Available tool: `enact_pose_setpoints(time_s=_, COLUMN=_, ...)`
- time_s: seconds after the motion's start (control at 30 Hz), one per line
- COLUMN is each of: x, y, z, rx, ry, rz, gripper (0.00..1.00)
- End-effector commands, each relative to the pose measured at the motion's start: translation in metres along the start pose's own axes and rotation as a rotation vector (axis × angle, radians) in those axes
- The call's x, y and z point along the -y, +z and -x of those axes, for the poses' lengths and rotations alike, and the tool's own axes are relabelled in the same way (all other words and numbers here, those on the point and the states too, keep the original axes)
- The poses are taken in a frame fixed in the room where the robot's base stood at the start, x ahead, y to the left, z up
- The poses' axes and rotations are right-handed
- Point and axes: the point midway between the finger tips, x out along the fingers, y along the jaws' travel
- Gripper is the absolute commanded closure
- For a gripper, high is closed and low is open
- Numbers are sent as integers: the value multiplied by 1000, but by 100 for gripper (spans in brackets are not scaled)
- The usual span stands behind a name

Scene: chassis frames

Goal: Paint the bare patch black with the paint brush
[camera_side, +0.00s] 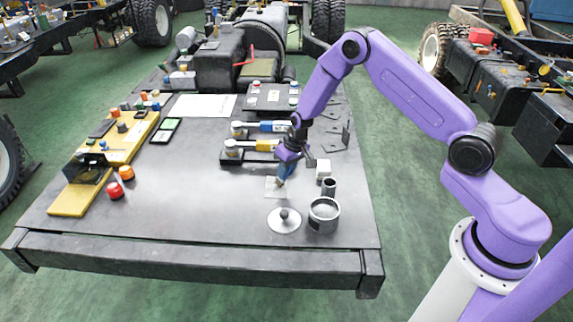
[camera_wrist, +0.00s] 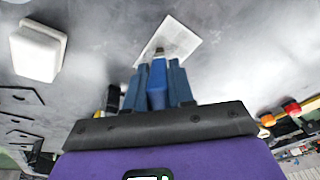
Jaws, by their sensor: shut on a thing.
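The bare patch is a pale rectangle (camera_side: 272,187) on the grey plate; it also shows in the wrist view (camera_wrist: 178,36). My gripper (camera_side: 284,172) points down over it and is shut on the paint brush. The brush's blue handle (camera_wrist: 157,88) sits between the blue fingers, with its tip (camera_wrist: 158,53) toward the patch. The tip overlaps the patch in both views; I cannot tell whether it touches. An open round tin (camera_side: 324,222) stands to the right, and a round lid with a knob (camera_side: 284,226) lies beside it. The tin's contents are unclear.
A dark cup (camera_side: 329,187) and a white block (camera_side: 323,168) stand close right of the patch. The plate between is clear.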

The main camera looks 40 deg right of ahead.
Motion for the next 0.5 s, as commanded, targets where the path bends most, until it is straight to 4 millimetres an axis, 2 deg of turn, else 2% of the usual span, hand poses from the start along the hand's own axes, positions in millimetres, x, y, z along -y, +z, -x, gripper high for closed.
enact_pose_setpoints(time_s=0.5, x=35, y=33, z=4, rx=1, ry=-1, rz=1, gripper=100)
